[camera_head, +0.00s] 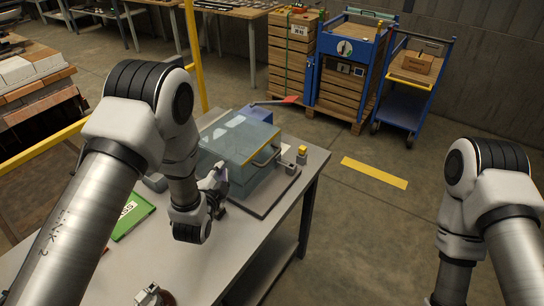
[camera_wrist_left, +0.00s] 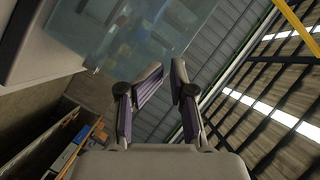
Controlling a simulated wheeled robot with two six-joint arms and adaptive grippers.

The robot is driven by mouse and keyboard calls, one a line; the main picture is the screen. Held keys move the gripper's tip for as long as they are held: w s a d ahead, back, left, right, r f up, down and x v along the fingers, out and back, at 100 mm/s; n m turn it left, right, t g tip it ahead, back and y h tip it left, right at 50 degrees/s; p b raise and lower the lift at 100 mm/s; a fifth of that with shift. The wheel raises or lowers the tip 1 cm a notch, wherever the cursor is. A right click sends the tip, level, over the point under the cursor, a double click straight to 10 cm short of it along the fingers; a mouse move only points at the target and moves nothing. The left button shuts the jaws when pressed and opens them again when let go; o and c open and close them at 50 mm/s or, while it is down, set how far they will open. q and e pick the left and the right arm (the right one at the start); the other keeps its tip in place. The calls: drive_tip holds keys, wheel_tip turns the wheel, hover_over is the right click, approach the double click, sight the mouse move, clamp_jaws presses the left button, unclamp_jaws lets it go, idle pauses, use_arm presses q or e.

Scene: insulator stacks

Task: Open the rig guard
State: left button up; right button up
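The rig guard (camera_head: 238,140) is a clear bluish box with a bar handle (camera_head: 266,157) on its right front side. It sits lowered on a grey base plate (camera_head: 262,207) on the table. My left gripper (camera_head: 219,184) is beside the guard's near left side, apart from the handle. In the left wrist view my left gripper (camera_wrist_left: 167,70) has a narrow gap between its fingertips and nothing in it. The guard's clear panel (camera_wrist_left: 130,35) fills the upper part of that view. My left arm hides part of the table. My right gripper is out of view.
A small block with a yellow top (camera_head: 302,151) stands at the base's right. A green booklet (camera_head: 131,216) lies on the table (camera_head: 190,262). A blue cart (camera_head: 402,110), a crate stack (camera_head: 345,75) and a yellow floor strip (camera_head: 374,172) are beyond. The table's front is mostly clear.

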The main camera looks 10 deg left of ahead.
use_arm(q)
drive_tip(key=shift+r, duration=0.1)
drive_tip(key=shift+s+r, duration=0.1)
drive_tip(key=shift+r, duration=0.05)
drive_tip(key=v, duration=1.1)
drive_tip(key=shift+s, duration=0.35)
